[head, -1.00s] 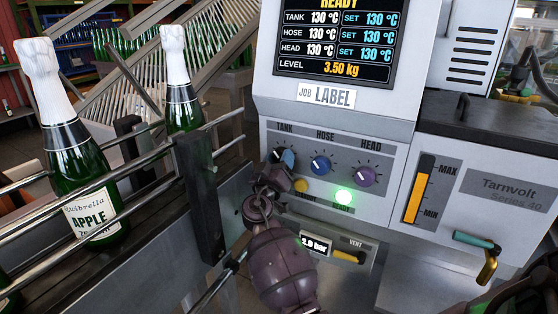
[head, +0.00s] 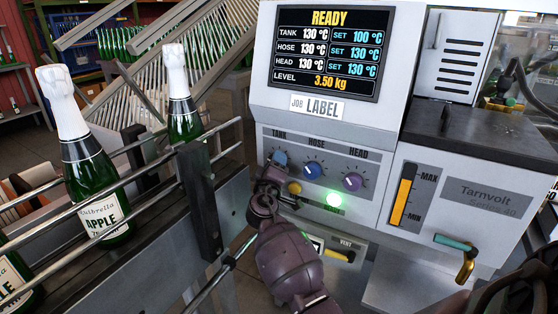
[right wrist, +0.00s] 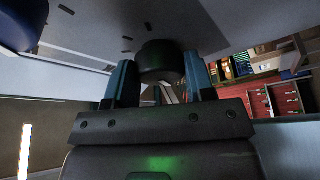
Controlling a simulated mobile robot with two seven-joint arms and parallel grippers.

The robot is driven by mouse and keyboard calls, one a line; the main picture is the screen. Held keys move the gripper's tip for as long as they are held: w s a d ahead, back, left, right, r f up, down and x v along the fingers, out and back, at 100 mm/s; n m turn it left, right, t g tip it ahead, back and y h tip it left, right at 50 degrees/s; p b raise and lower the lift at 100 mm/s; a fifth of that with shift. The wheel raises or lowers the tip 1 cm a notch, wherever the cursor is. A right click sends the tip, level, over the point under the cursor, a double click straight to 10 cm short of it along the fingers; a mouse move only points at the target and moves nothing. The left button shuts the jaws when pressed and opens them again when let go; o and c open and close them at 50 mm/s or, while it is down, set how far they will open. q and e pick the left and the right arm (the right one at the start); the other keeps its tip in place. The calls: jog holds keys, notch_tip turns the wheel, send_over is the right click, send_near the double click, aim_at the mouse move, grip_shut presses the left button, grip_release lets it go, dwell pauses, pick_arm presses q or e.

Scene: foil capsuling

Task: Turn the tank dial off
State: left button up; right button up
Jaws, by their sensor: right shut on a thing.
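The tank dial is the leftmost of three on the machine's panel, under the label TANK. In the head view my right gripper (head: 277,168) covers most of it. In the right wrist view the tank dial (right wrist: 160,60) is a dark round knob between the two blue fingers of the right gripper (right wrist: 160,80), which is shut on it. The display (head: 328,52) reads READY, tank 130 °C with SET 100 °C; hose and head both show SET 130 °C.
A yellow button (head: 294,188) and a lit green lamp (head: 334,200) are below. Foil-topped bottles (head: 90,170) stand behind rails at left.

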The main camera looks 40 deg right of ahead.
pick_arm(q)
notch_tip(320, 180, up, 9)
jog(key=p, duration=1)
jog(key=shift+s+a+t, duration=0.3)
jog(key=shift+a+t, duration=0.1)
jog(key=shift+a, duration=0.05)
pick_arm(e)
jog(key=n+g+y, duration=0.1)
jog(key=n, duration=0.3)
jog(key=n+g+y, duration=0.1)
jog(key=n+y, duration=0.1)
jog(key=n, duration=0.3)
jog(key=shift+s+r+n, duration=0.1)
jog(key=shift+n, duration=0.2)
pick_arm(q)
jog(key=shift+w+r, duration=0.1)
pick_arm(e)
jog(key=o, duration=0.9)
jog(key=shift+r, duration=0.1)
jog(key=shift+a, duration=0.1)
pick_arm(q)
jog(key=shift+w+r+p, duration=0.1)
jog(key=shift+r+p, duration=0.45)
jog(key=shift+r, duration=0.05)
pick_arm(e)
jog(key=shift+v, duration=5.3)
